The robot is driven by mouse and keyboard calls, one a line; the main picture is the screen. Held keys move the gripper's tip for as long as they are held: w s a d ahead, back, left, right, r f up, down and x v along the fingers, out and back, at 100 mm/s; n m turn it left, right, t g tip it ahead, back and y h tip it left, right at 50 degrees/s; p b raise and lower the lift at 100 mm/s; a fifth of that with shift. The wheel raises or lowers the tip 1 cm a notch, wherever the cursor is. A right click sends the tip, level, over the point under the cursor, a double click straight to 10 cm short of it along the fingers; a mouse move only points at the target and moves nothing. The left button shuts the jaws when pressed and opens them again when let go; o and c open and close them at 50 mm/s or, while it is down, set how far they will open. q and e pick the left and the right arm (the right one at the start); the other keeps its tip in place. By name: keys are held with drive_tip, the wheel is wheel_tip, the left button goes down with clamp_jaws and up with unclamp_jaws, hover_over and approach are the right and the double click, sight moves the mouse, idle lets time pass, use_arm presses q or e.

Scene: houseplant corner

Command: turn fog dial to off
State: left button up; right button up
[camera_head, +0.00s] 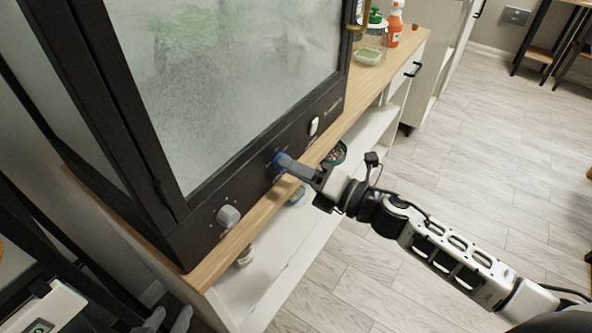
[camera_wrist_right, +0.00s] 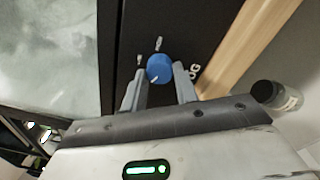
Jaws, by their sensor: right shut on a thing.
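The blue fog dial (camera_head: 280,161) sits on the dark front panel of a fogged glass cabinet (camera_head: 215,75). My right gripper (camera_head: 287,164) reaches in from the right and is shut on the dial. In the right wrist view, its fingers (camera_wrist_right: 160,76) lie on both sides of the blue dial (camera_wrist_right: 158,68). A white line on the dial points down and left there. Small white marks sit above it, and part of a label reading "OG" shows to its right. My left gripper (camera_head: 168,319) is at the bottom left, its grey fingertips apart and empty.
A grey knob (camera_head: 228,216) and a white switch (camera_head: 314,126) flank the dial on the panel. The wooden shelf top (camera_head: 355,112) runs along the front. A glass jar (camera_head: 369,50) and an orange bottle (camera_head: 395,26) stand at its far end. The floor to the right is clear.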

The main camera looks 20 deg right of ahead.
drive_tip(key=shift+n, duration=0.6)
drive_tip(key=o, duration=1)
drive_tip(key=shift+c, duration=0.2)
use_arm(q)
drive_tip(key=shift+w+d+f+b, duration=0.1)
drive_tip(key=shift+f+b, duration=0.35)
drive_tip(key=shift+b, duration=0.7)
use_arm(e)
drive_tip(key=v, duration=1.6)
